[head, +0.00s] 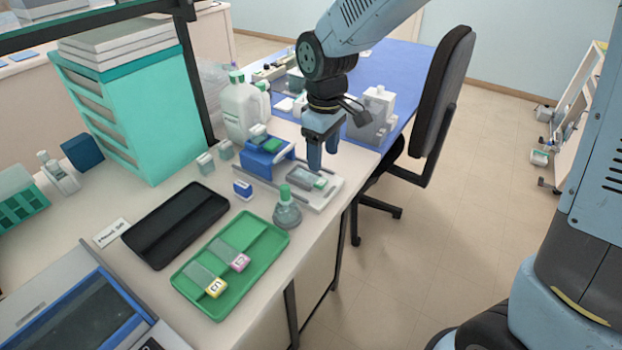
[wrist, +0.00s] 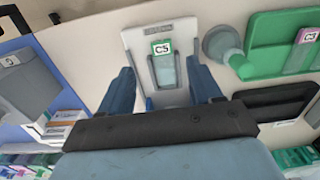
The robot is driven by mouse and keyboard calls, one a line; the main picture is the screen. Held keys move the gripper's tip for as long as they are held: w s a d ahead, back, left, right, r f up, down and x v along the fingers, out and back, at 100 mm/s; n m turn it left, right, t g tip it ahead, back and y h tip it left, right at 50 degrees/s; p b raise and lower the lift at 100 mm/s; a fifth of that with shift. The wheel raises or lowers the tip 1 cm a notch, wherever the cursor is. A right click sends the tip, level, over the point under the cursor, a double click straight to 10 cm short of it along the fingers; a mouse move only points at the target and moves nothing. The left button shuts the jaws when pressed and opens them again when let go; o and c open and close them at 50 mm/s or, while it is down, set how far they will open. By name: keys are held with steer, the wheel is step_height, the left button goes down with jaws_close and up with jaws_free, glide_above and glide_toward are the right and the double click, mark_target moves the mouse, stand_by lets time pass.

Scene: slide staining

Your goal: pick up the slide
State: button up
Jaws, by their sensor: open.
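A glass slide with a green label reading C5 (wrist: 164,72) lies in a white holder (wrist: 133,42), framed between my fingers in the wrist view. In the head view the slide (head: 306,179) lies on the same white holder (head: 326,195) near the bench's right edge. My gripper (head: 322,158) is open and empty, pointing down above the holder. In the wrist view its two fingers (wrist: 160,72) stand either side of the slide, apart from it. Two other slides, one with a yellow label (head: 216,288) and one with a pink label (head: 239,262), lie in a green tray (head: 262,269).
A green-capped bottle (head: 286,213) stands close in front of the holder. A blue device (head: 266,165) adjoins the holder on the left. A black tray (head: 176,224) lies farther left. A large white jug (head: 240,108) stands behind. An office chair (head: 446,85) is at the right.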

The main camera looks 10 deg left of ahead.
mark_target(322, 182)
steer(key=shift+s+f, duration=0.2)
steer(key=shift+f, duration=3.2)
steer(key=shift+c, duration=0.4)
steer(key=c, duration=1.1)
step_height(322, 182, up, 4)
steer(key=shift+s+d+f, duration=0.1)
steer(key=shift+s+f, duration=0.05)
steer(key=shift+s+d+r, duration=1.2)
steer(key=shift+s+r, duration=0.35)
steer(key=shift+s, duration=0.4)
steer(key=shift+s+d+r, duration=1.25)
steer(key=shift+s+r, duration=0.3)
steer(key=shift+s, duration=0.35)
steer(key=shift+s+d+r, duration=1.2)
steer(key=shift+s+r, duration=0.35)
steer(key=shift+s, duration=0.4)
